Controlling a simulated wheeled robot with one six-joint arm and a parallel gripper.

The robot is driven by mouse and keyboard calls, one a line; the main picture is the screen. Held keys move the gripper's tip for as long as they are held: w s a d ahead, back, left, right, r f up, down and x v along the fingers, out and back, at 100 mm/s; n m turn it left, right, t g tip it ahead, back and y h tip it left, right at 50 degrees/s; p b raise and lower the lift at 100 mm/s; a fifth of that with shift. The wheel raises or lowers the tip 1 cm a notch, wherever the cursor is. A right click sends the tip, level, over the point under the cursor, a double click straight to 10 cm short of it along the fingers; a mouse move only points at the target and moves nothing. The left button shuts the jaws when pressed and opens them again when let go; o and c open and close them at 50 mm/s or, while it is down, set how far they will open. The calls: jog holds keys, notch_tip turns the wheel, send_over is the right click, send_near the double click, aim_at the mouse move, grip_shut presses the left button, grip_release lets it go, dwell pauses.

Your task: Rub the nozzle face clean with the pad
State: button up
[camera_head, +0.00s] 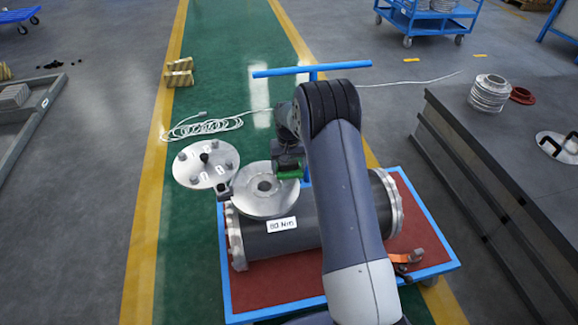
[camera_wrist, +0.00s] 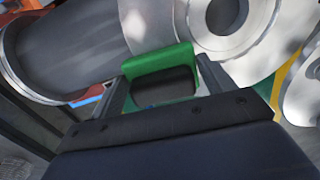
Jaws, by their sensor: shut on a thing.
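The nozzle face (camera_head: 250,199) is a round grey metal disc with a dark central hole, set on top of a dark shell (camera_head: 285,240). It also shows at the upper right of the wrist view (camera_wrist: 258,38). My gripper (camera_head: 288,166) is shut on a green pad with a dark block (camera_wrist: 165,85). The green pad (camera_head: 289,174) is at the right edge of the nozzle face in the head view. In the wrist view it overlaps the disc's lower left side; I cannot tell whether it touches. My arm hides part of the shell.
A loose round cover (camera_head: 190,172) with several studs lies left of the nozzle. The shell lies on a red-topped blue cart (camera_head: 240,300) with an orange strap (camera_head: 405,258) at its right. A dark bench (camera_head: 500,160) stands right. A white hose (camera_head: 205,126) lies coiled behind.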

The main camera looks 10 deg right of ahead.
jog(key=shift+r+p, duration=1.6)
jog(key=shift+r, duration=1.4)
jog(key=shift+r+p, duration=1)
jog(key=shift+r, duration=0.55)
